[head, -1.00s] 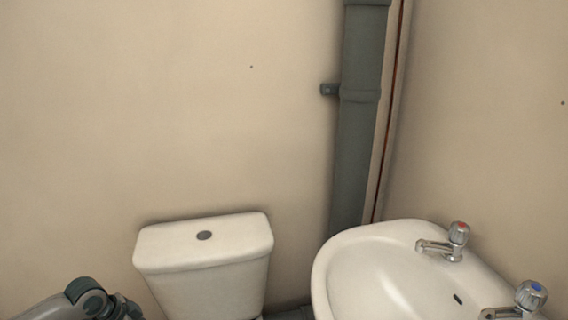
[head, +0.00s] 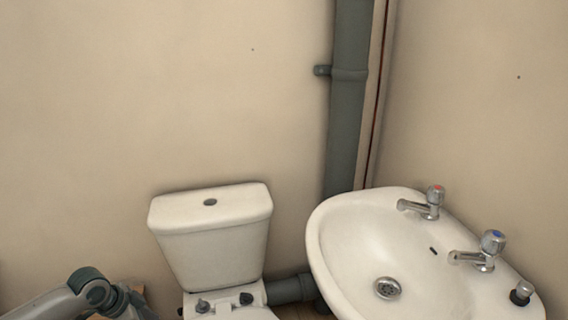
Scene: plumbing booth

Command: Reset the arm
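My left arm (head: 88,290) comes in at the bottom left of the head view, in front of the wall and left of the toilet. Its grey links and dark joint show. Its gripper is below the picture's edge or hidden. My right arm and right gripper are not in view.
A white toilet cistern (head: 212,235) with a dark button stands at the wall. A white sink (head: 345,245) with a red-marked tap (head: 424,205) and a blue-marked tap (head: 482,252) is at the right. A grey vertical pipe (head: 347,110) stands in the corner.

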